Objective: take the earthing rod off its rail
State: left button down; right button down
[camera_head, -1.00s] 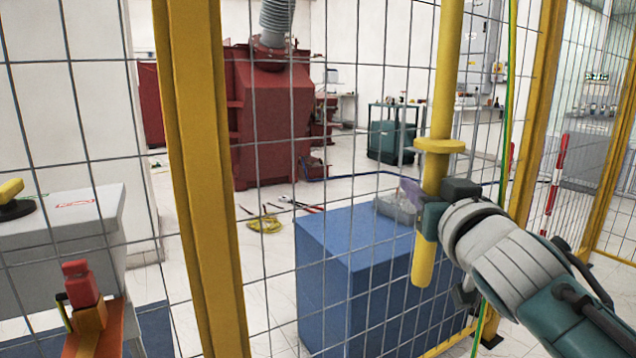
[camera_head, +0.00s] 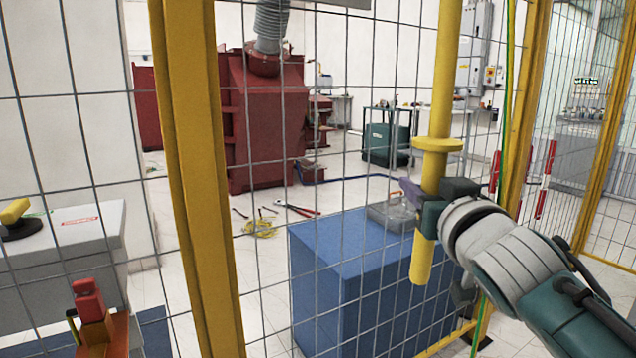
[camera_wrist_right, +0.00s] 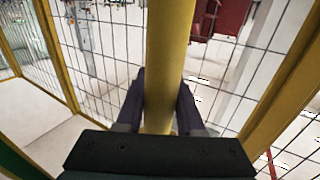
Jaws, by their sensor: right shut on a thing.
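The earthing rod (camera_head: 441,110) is a long yellow pole with a round collar, upright in front of the mesh fence in the head view. Its top runs out of the picture. My right gripper (camera_head: 428,205) is shut on the rod just below the collar. In the right wrist view the rod (camera_wrist_right: 168,60) passes between the two dark fingers of my right gripper (camera_wrist_right: 160,105). A green-yellow cable (camera_head: 507,110) hangs to the right of the rod. I cannot make out the rail or any hook. My left gripper is not in view.
The mesh fence with yellow posts (camera_head: 197,170) stands close behind the rod. Beyond it are a blue box (camera_head: 345,280), a red transformer (camera_head: 262,120) and tools on the floor. A grey cabinet (camera_head: 75,240) and a red-orange device (camera_head: 90,305) are at left.

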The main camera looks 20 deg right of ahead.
jog(key=shift+r+p, duration=0.3)
jog(key=shift+r, duration=0.35)
jog(key=shift+s, duration=0.1)
jog(key=s+d+p, duration=0.1)
jog(key=s+p, duration=0.4)
jog(key=s, duration=0.8)
jog(key=shift+s+d+p, duration=0.3)
jog(key=shift+s+d, duration=0.05)
jog(key=shift+d, duration=0.05)
jog(key=shift+f, duration=0.1)
